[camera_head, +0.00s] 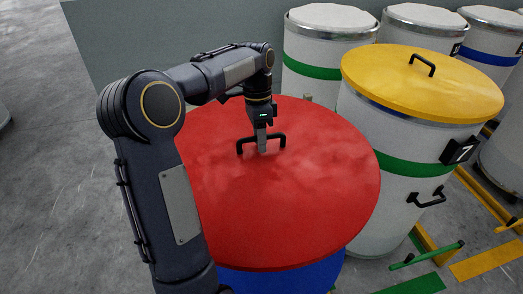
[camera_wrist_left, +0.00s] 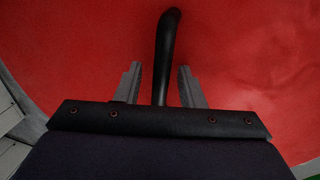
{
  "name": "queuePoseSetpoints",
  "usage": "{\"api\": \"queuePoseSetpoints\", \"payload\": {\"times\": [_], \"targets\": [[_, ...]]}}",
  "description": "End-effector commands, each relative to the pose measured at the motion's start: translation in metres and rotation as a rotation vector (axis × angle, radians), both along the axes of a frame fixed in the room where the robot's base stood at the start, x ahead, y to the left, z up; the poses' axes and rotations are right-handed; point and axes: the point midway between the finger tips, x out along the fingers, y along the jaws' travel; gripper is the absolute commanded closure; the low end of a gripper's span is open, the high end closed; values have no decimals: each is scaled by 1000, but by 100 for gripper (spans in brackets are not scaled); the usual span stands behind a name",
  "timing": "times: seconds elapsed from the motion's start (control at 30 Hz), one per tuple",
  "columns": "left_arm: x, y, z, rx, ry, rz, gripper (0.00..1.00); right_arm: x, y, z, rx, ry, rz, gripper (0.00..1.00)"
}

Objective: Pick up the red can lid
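The red can lid (camera_head: 310,205) is a wide flat disc with a black bar handle (camera_head: 277,141) near its middle. It lies over a can with a blue side (camera_head: 285,277), which shows only below the lid's front edge. My left gripper (camera_head: 262,149) points down at the handle. In the left wrist view the handle (camera_wrist_left: 168,45) runs between the two fingers of my left gripper (camera_wrist_left: 160,85), with a gap on each side. The gripper is open around the handle. The red lid (camera_wrist_left: 250,60) fills most of that view. My left arm hides the lid's left part. My right gripper is not in view.
A can with a yellow lid (camera_head: 440,85) and a number 7 plate (camera_head: 460,151) stands close on the right. Several white-topped cans (camera_head: 330,17) stand behind. A grey wall panel (camera_head: 170,45) is at the back left. Bare floor (camera_head: 50,170) lies to the left.

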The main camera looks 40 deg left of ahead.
Motion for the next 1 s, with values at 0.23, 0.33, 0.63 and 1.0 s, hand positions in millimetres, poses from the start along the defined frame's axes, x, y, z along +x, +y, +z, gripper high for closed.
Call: {"api": "queuePoseSetpoints", "payload": {"times": [0.23, 0.33, 0.63, 1.0], "targets": [[0, 0, 0, 1, -1, 0, 74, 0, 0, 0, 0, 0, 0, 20], [0, 0, 0, 1, -1, 0, 87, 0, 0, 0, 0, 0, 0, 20], [0, 0, 0, 1, -1, 0, 100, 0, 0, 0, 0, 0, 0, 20], [0, 0, 4, 0, -3, 0, 100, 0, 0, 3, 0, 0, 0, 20]]}}
